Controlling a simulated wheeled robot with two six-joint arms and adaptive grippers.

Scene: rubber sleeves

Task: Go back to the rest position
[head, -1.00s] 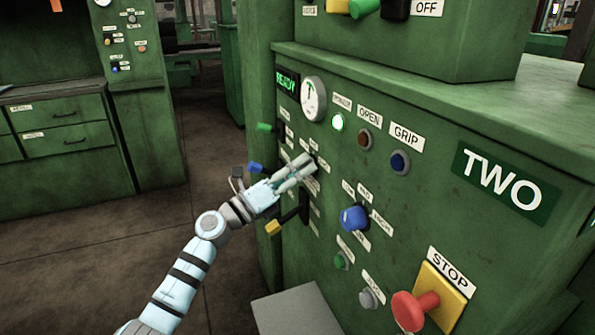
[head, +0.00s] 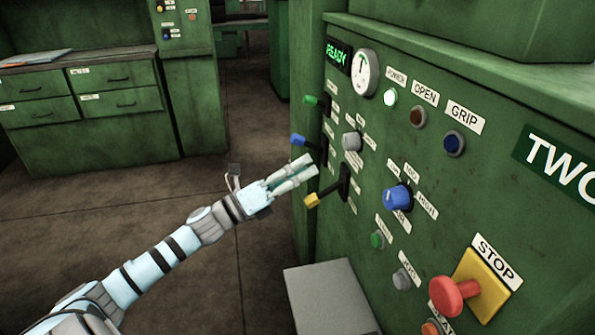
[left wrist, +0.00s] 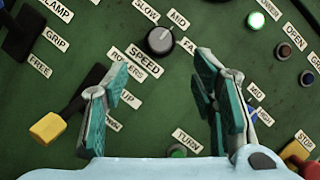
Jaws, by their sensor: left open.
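My left gripper (head: 307,166) is in front of the green machine panel (head: 440,165), its fingers pointing at the panel's left part. In the left wrist view its two teal-padded fingers (left wrist: 163,85) are spread apart with nothing between them. A grey speed knob (head: 351,141) is on the panel beyond the fingertips. It also shows in the left wrist view (left wrist: 160,41), with a clear gap between it and the fingers. My right gripper is not in view.
Levers with green (head: 310,99), blue (head: 298,140) and yellow (head: 312,200) ends stick out near the gripper. A blue knob (head: 397,198) and a red stop button (head: 455,294) project to the right. A grey box (head: 330,297) stands below. Open floor (head: 225,165) lies left.

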